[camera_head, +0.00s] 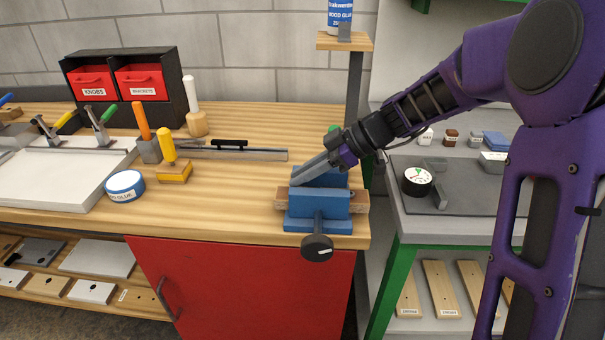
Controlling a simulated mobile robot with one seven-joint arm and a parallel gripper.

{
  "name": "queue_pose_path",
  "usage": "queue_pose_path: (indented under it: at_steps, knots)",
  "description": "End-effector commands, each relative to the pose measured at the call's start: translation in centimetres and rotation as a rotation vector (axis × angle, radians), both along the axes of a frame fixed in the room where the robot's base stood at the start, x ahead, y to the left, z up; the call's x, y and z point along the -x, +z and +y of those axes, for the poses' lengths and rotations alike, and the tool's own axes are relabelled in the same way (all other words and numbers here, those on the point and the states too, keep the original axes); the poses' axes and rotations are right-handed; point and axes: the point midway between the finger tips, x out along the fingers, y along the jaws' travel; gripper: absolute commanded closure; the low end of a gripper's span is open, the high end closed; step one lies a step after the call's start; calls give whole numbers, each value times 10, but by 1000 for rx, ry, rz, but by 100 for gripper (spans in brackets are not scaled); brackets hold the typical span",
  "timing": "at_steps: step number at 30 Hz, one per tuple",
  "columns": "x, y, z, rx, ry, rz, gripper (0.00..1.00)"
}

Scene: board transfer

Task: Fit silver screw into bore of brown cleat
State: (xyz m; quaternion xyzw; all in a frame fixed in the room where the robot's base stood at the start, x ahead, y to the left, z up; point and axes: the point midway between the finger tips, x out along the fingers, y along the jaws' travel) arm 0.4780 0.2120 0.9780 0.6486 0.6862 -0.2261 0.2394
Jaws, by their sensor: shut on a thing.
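The brown cleat (360,201) is clamped in the blue vise (318,212) at the front right corner of the wooden bench. Its ends stick out on both sides of the jaws; its bore cannot be made out here. My gripper (297,180) reaches in from the upper right, pointing down and left, its fingertips just above the left part of the vise and cleat. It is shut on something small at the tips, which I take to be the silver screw. The screw is too small or hidden to see, so I cannot tell whether it touches the cleat.
The vise handle (317,247) hangs over the bench front. A metal straightedge (265,155), a yellow-handled tool (172,171) and a glue tin (125,186) lie left. A post (354,90) stands behind my gripper. A grey side table (460,231) is right.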

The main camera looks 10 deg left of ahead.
Motion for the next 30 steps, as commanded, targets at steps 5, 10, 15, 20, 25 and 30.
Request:
queue_pose_path:
  at_steps: [5, 10, 15, 20, 25, 30]
  knots:
    - [0, 0, 0, 0, 0, 0, 100]
    - [0, 0, 0, 0, 0, 0, 100]
    - [0, -2, 0, 0, 0, 1, 100]
    - [0, -6, 0, -1, 0, 1, 100]
    - [0, -9, 1, -1, 1, 1, 100]
    - [0, -13, 1, 0, 1, 0, 100]
